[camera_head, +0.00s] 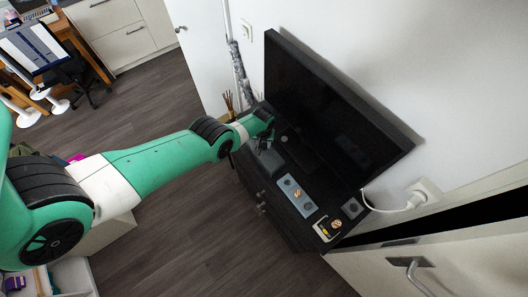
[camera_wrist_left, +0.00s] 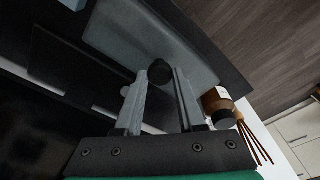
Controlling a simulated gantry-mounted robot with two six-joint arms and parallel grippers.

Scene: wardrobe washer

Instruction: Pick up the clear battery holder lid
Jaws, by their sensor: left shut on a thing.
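My left gripper (camera_head: 264,140) is over the far end of the dark cabinet top, in front of the black television. In the left wrist view its two fingers (camera_wrist_left: 160,80) are closed around the dark round knob of the battery holder lid (camera_wrist_left: 135,32). The lid looks grey and partly see-through, with a broad flat panel. In the head view the grey lid (camera_head: 267,162) shows just below the gripper, partly hidden by it. I cannot tell whether the lid touches anything beneath. My right gripper is not in view.
The television (camera_head: 325,110) stands close behind the gripper. A grey tray (camera_head: 286,186) with small round items, a pale tray (camera_head: 319,230) with yellow and copper-coloured items and a small dark box (camera_head: 352,208) line the cabinet top. A reed diffuser (camera_wrist_left: 222,106) stands beside the fingers.

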